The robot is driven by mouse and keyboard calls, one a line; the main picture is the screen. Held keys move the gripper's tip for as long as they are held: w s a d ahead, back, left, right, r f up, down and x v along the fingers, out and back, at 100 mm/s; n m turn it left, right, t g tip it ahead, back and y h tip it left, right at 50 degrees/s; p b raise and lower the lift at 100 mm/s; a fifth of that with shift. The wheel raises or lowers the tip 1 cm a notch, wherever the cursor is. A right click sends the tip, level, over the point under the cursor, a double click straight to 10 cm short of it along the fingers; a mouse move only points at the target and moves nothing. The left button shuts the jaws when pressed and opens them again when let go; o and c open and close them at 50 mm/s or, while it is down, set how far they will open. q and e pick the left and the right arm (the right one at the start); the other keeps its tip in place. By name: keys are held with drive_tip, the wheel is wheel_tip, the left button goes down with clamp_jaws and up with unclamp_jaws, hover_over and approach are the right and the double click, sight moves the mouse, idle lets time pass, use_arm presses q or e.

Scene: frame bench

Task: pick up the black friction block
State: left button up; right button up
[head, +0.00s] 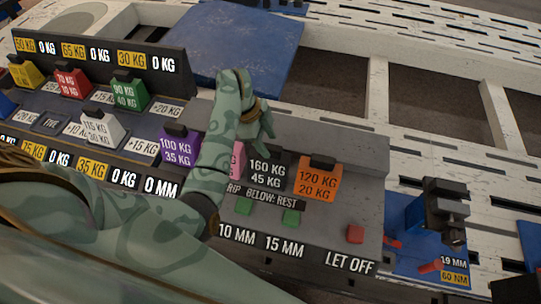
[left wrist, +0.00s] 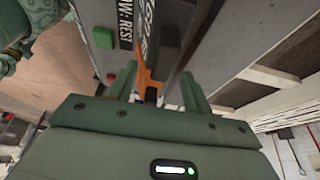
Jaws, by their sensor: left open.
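The black friction block (head: 267,171), marked 160 KG / 45 KG, stands in the front row of the grey bench between a pink block (head: 238,160) and an orange block (head: 318,180). My left gripper (head: 262,127) is open and empty, above and just behind the black block's top. In the left wrist view the open fingers (left wrist: 160,92) show with the orange block (left wrist: 147,82) between them in the picture. The black block (left wrist: 151,28) shows above them there, with its dark top grip. My left forearm partly hides the pink block. My right gripper is out of view.
A purple block (head: 178,148) stands left of my wrist. White, green, red and yellow blocks stand further left. A dark label board (head: 100,65) and a blue panel (head: 235,45) lie behind. A black fixture (head: 445,212) stands on a blue plate at right.

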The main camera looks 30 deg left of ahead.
sight(269, 146)
use_arm(q)
drive_tip(key=x, duration=0.1)
drive_tip(key=b+x, duration=0.1)
drive_tip(key=x, duration=0.2)
drive_tip(key=shift+w+a+f+b, duration=0.15)
drive_tip(key=shift+a+f+b, duration=0.05)
drive_tip(key=shift+a+b, duration=0.1)
drive_tip(key=shift+r, duration=0.1)
clamp_jaws()
idle(1.0)
